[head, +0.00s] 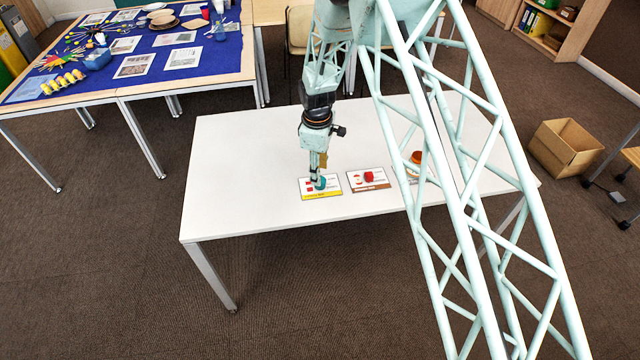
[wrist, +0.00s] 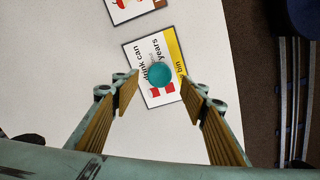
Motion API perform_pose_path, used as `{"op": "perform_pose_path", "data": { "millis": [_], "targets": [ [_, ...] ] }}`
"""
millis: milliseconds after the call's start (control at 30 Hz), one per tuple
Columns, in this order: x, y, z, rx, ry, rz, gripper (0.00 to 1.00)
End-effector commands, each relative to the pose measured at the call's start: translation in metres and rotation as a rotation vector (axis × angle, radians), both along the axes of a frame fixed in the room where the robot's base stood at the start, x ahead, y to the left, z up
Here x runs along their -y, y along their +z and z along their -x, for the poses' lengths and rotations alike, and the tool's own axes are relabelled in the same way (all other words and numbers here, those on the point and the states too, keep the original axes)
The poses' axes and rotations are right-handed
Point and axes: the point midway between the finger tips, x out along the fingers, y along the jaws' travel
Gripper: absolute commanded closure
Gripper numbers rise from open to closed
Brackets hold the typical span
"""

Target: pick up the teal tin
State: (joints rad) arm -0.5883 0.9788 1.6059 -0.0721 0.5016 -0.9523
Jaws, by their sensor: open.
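The teal tin (wrist: 160,76) stands on a white card with a yellow strip (wrist: 148,49), seen from above as a round teal top in the wrist view. In the head view the tin (head: 321,184) is small and partly hidden by my gripper (head: 317,175). In the wrist view my gripper (wrist: 160,88) is open, with one finger on each side of the tin and a visible gap to each. How far the fingertips are above the card is hard to tell. The card (head: 324,194) lies near the table's front edge.
A second card (head: 354,186) with a red item (head: 369,176) lies just to the right. An orange-brown jar (head: 416,157) stands farther right, partly behind my arm. The white table (head: 240,170) is clear on the left. A cardboard box (head: 565,150) sits on the floor.

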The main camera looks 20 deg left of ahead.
Motion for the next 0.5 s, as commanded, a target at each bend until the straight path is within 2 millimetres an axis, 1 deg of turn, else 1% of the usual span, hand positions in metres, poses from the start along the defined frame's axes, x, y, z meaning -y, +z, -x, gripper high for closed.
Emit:
{"op": "perform_pose_path", "data": {
  "millis": [367,500],
  "targets": [
    [0.0002,-0.0009,-0.0001,0.000,0.000,0.000,0.60],
    [0.0005,-0.0062,-0.0005,-0.001,0.000,0.000,0.60]
  ]
}}
